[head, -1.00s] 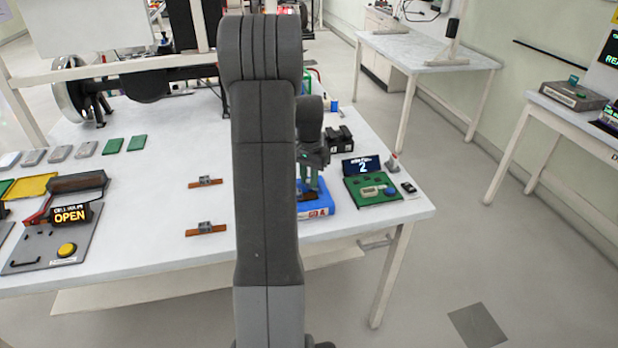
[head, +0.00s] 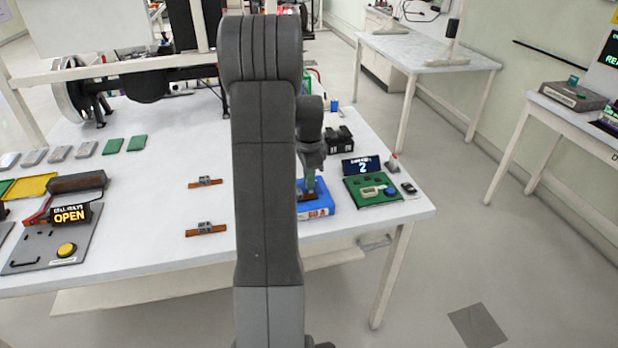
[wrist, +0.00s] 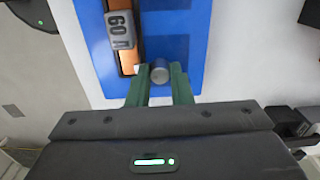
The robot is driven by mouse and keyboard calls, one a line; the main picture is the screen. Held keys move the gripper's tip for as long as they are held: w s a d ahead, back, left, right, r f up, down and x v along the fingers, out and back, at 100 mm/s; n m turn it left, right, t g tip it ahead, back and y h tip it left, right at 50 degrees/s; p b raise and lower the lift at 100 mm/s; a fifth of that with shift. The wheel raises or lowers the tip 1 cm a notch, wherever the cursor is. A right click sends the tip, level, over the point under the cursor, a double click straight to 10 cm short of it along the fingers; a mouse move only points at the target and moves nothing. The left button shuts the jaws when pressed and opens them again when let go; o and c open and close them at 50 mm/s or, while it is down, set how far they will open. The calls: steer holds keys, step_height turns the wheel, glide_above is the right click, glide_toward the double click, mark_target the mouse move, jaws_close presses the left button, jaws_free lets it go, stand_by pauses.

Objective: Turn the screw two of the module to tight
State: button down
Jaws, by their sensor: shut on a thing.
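The blue module (head: 318,210) lies on the white table, partly hidden behind my arm. In the wrist view, the blue module (wrist: 185,20) fills the upper middle, with a grey block marked 60 A (wrist: 119,30) on a copper strip. My gripper (head: 310,186) also shows above the module in the head view. No mark shows which number this screw has.
A green board (head: 373,190) with a display reading 2 (head: 362,167) stands right of the module. Black blocks (head: 340,138) stand behind. Two copper strips with grey blocks (head: 205,182) lie left of my arm. The table between them and the OPEN panel (head: 62,232) is clear.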

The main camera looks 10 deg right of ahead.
stand_by(0.3)
steer(key=c, duration=1.3)
jaws_free()
steer(key=shift+r, duration=0.1)
step_height(320, 180, up, 14)
steer(key=shift+f, duration=0.25)
step_height(320, 180, down, 14)
steer(key=shift+r, duration=0.15)
steer(key=shift+r, duration=0.1)
